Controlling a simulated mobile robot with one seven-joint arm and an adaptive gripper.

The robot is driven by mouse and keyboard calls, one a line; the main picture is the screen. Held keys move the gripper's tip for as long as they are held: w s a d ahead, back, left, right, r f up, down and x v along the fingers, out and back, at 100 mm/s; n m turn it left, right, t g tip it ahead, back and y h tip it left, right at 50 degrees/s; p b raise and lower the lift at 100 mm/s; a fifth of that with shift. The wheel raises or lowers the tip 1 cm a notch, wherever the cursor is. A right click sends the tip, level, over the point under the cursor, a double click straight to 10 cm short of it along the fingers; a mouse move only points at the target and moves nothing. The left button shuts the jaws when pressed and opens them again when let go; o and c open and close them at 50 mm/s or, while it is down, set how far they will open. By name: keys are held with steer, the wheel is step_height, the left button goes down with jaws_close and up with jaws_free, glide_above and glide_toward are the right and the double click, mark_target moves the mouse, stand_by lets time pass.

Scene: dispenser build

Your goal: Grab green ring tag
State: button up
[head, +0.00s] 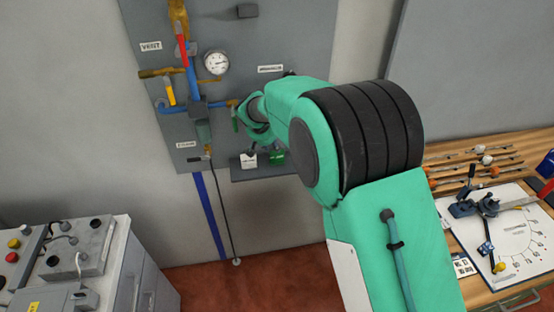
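A small green tag (277,157) sits at the small grey shelf on the wall panel, just right of a white tag (249,160). Its ring cannot be made out. My arm reaches across the middle of the head view, and its wrist end is just above and left of the green tag.
The grey panel (322,35) carries a gauge (216,63), blue pipes and red, yellow and green valve handles left of my wrist. A dark cable hangs below. A grey cabinet (150,275) stands front left; a wooden bench (451,183) with tools stands right.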

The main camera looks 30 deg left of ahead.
steer(key=shift+c, duration=0.5)
jaws_close()
steer(key=shift+r, duration=0.15)
steer(key=s+d+r+p, duration=0.2)
steer(key=s+d+r, duration=0.2)
steer(key=s+d, duration=0.7)
steer(key=shift+d+r, duration=0.3)
steer(key=shift+r, duration=0.05)
stand_by(0.5)
